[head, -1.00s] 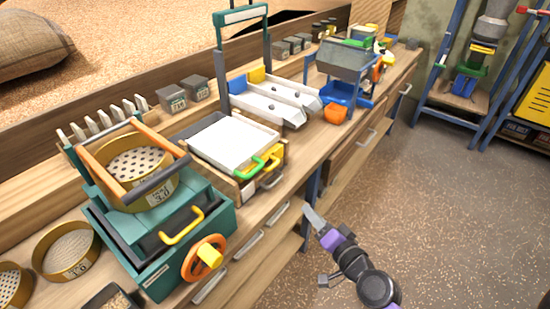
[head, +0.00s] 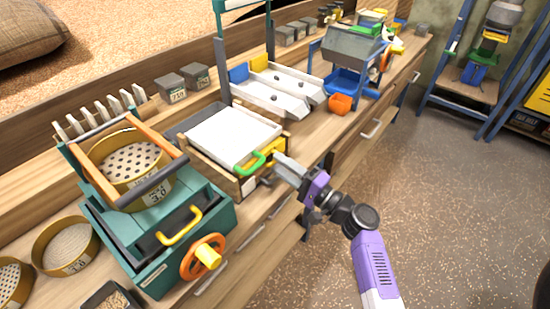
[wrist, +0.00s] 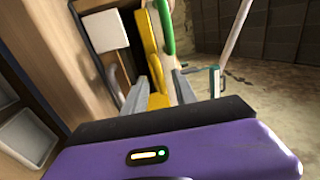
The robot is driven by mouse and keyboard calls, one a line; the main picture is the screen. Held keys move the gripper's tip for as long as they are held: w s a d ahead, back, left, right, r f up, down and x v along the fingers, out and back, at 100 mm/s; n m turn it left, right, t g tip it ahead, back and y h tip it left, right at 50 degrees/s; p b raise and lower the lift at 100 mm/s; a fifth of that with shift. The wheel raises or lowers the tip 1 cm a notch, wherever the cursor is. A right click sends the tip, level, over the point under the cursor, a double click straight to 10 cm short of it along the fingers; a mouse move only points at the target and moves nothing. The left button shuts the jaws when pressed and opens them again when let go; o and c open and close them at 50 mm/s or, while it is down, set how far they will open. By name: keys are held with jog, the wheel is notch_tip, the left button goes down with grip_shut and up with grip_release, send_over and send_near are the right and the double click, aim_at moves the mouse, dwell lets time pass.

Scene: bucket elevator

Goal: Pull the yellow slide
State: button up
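The yellow slide (head: 277,148) is at the front right corner of a wooden box with a white tray (head: 228,136), beside a green handle (head: 250,163). In the wrist view the yellow slide (wrist: 150,45) runs down toward my fingers, with the green handle (wrist: 167,25) to its right. My gripper (head: 281,162) is right in front of the slide in the head view. In the wrist view my gripper (wrist: 160,92) has its fingers apart, with the slide's yellow end between them. I cannot tell whether they touch it.
A teal sieve machine (head: 150,225) with a yellow handle (head: 180,225) and an orange wheel (head: 203,257) stands to the left. White chutes (head: 275,92) and a blue bin (head: 345,90) stand behind. The floor (head: 430,200) to the right is clear.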

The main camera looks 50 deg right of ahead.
jog(key=shift+w+r, duration=0.2)
jog(key=shift+w, duration=1.05)
grip_shut()
dwell(0.5)
